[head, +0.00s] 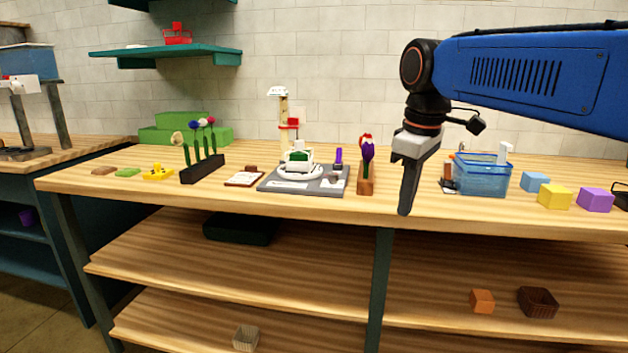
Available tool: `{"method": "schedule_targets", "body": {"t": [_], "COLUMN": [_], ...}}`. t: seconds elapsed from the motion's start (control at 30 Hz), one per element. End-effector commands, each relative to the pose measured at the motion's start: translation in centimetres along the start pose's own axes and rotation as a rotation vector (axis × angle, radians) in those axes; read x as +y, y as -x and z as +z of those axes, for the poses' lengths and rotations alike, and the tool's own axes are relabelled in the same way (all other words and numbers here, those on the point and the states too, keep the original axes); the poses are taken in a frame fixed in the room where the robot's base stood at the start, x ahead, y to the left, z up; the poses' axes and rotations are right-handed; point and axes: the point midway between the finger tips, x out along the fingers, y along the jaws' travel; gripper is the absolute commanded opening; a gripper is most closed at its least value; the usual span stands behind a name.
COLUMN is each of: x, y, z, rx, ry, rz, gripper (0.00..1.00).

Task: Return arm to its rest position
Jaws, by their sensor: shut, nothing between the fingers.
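My gripper (407,205) hangs from the blue arm in the right half of the head view, pointing straight down. Its fingers are shut with nothing between them. It shows in front of the wooden workbench (450,205), between a wooden block holder (366,185) and a clear blue bin (482,178). Whether the fingertips touch the bench cannot be told from this view. A dark purple flower (368,150) and a red item show at the wooden holder.
A grey station board (272,185) with a white-and-green item lies mid-bench. A black rack (203,170) holds several flowers. Blue, yellow and purple cubes (554,197) sit at the right. Green blocks (180,128) stand at the back left. Shelves below hold small baskets.

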Motion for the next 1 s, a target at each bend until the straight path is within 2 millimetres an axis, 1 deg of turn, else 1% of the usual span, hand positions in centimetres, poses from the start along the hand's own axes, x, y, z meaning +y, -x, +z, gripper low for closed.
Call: {"method": "schedule_targets", "body": {"t": [0.03,0.1,0.3,0.37,0.4,0.47,0.6,0.7,0.8,0.9,1.0], "x": [-0.5,-1.1,-3.1,-3.9,-4.4,-5.2,-7.1,-8.4,-9.4,-10.0,-10.3], "y": [-0.7,-1.9,-5.7,-7.0,-7.9,-9.3,-12.8,-15.2,-17.1,-18.4,-18.9], "z": [1.9,4.0,9.9,11.7,12.8,14.4,18.1,20.2,21.8,22.8,23.2], "rx": [0.011,0.029,0.079,0.095,0.106,0.123,0.163,0.191,0.212,0.227,0.235], "ry": [-0.052,-0.127,-0.336,-0.397,-0.439,-0.502,-0.644,-0.733,-0.802,-0.845,-0.865], "rz": [0.011,0.027,0.067,0.079,0.086,0.097,0.120,0.134,0.144,0.150,0.153], "gripper": [0.00,0.00,0.00,0.00,0.00,0.00,0.00,0.00,0.00,0.00,0.00]}}
